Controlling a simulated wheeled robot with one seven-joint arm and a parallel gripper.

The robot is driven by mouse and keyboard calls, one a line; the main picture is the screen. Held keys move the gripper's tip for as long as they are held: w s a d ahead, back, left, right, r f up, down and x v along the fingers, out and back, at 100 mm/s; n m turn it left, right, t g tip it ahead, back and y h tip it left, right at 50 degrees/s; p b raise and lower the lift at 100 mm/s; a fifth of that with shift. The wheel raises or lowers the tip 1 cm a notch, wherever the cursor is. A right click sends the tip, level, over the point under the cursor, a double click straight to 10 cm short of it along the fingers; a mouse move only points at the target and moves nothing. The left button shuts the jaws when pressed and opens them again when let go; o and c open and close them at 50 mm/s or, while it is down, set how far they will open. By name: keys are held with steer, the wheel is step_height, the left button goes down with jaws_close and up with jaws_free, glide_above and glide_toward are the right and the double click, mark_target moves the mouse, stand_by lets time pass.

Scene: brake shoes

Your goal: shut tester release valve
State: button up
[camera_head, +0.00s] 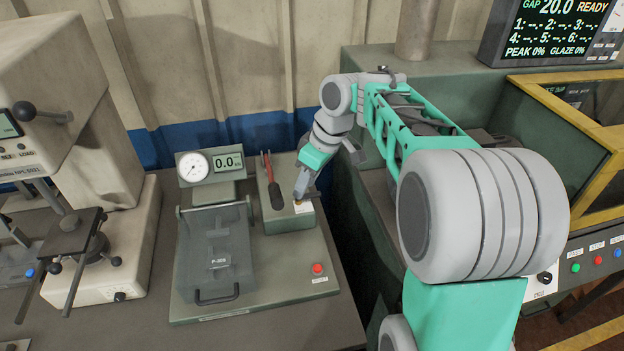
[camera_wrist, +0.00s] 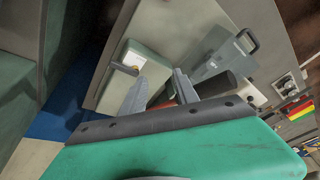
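The tester (camera_head: 285,285) is a grey-green bench unit with a dial gauge (camera_head: 194,167) and a display reading 0.0. The label also shows in the wrist view (camera_wrist: 133,60). The valve's setting is too small to tell. My gripper (camera_head: 301,192) points down just above the label end of the box, and its tip partly hides the valve.
A red lever with a dark grip (camera_head: 276,195) stands close to the left of my gripper. A clear guard with a handle (camera_head: 216,255) covers the tester's left part. A red reset button (camera_head: 317,268) is at front right. A hardness press (camera_head: 100,220) stands left; a yellow-framed machine (camera_head: 565,112) stands right.

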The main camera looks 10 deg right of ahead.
mark_target(310, 194)
steer(key=w+d+f+n+g+y+p, duration=0.1)
steer(key=w+d+f+n+g+p, duration=0.15)
steer(key=w+d+n, duration=0.5)
steer(key=shift+n+t, duration=0.45)
steer(key=b+x, duration=0.1)
steer(key=x, duration=0.4)
steer(key=b+x, duration=0.1)
steer(key=x, duration=0.2)
steer(key=shift+w+a+f+b, duration=0.15)
steer(key=shift+w+a+b, duration=0.2)
steer(key=shift+w+a, duration=0.05)
steer(key=shift+a+f, duration=0.1)
steer(key=shift+f, duration=0.1)
steer(key=shift+c, duration=0.2)
jaws_close()
